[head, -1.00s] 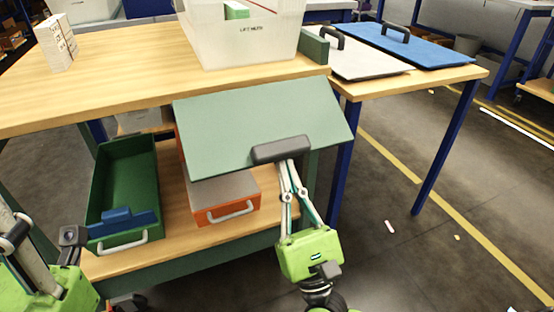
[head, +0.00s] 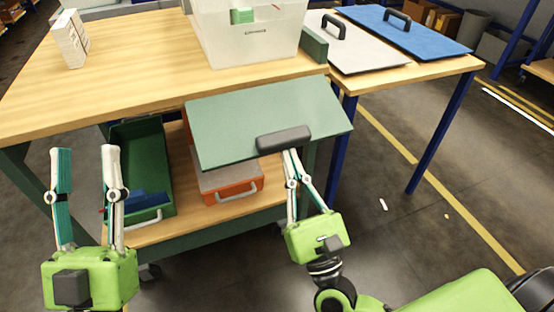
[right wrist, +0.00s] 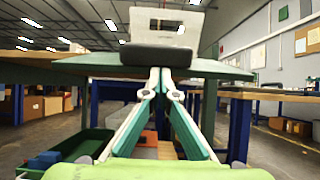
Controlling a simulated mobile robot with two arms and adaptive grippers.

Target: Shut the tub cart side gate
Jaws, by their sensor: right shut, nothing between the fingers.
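The side gate (head: 250,115) is a flat green panel at the cart's near edge, just below the wooden top (head: 130,80). It slants outward and down towards me, with a dark grey grip (head: 284,139) on its lower edge. My right gripper (head: 290,156) is shut and empty, its tips at the underside of the grip. In the right wrist view the fingertips (right wrist: 162,72) meet just under the dark grip (right wrist: 156,55); contact is hard to tell. My left gripper (head: 86,150) is open and empty, left of the gate, in front of the cart.
A translucent tub (head: 250,40) stands on the cart top behind the gate. On the lower shelf are a green bin (head: 145,150) and an orange case (head: 230,190). A side table (head: 440,70) at right holds grey and blue lids.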

